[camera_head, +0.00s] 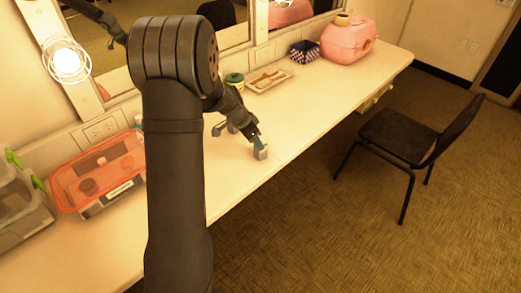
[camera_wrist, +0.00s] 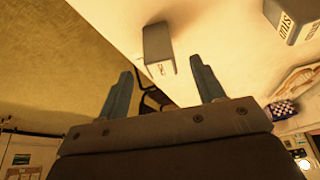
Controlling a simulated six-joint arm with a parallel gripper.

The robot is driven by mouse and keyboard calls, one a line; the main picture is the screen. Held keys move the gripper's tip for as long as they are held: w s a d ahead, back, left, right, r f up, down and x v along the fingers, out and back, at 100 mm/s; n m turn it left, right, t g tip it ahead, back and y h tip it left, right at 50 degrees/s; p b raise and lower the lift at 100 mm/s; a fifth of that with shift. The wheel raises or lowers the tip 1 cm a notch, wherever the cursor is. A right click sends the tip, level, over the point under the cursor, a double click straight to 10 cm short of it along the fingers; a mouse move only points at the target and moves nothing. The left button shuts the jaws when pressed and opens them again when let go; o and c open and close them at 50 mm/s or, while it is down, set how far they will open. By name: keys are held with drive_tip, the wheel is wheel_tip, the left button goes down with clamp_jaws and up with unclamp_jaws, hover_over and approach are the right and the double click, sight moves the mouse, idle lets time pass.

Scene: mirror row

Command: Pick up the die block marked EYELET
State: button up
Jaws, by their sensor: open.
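In the wrist view a grey block (camera_wrist: 158,45) with a pale label stands on the counter, just beyond and between my fingertips. Its small lettering is too blurred to read. A second grey block (camera_wrist: 288,20), with a label that seems to read STUD, is at the upper right, outside my fingers. I cannot read EYELET on either block. My gripper (camera_wrist: 160,66) is open, with nothing between its fingers. In the head view my gripper (camera_head: 258,140) is close to a small grey block (camera_head: 261,152) near the counter's front edge; contact cannot be told.
The counter (camera_head: 320,92) is clear to the right of the block. A tray (camera_head: 268,79), a green jar (camera_head: 234,81), a checked box (camera_head: 304,52) and a pink case (camera_head: 349,42) stand at the back. A red-lidded box (camera_head: 98,170) is at the left. A black chair (camera_head: 405,138) stands in front.

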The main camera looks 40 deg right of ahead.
sight(260, 155)
drive_tip(key=x, duration=0.8)
drive_tip(key=shift+s+d, duration=0.1)
drive_tip(key=shift+d, duration=0.15)
drive_tip(key=shift+r, duration=0.1)
drive_tip(key=shift+c, duration=0.2)
drive_tip(key=c, duration=1.1)
drive_tip(key=shift+c, duration=0.3)
drive_tip(key=shift+r, duration=0.15)
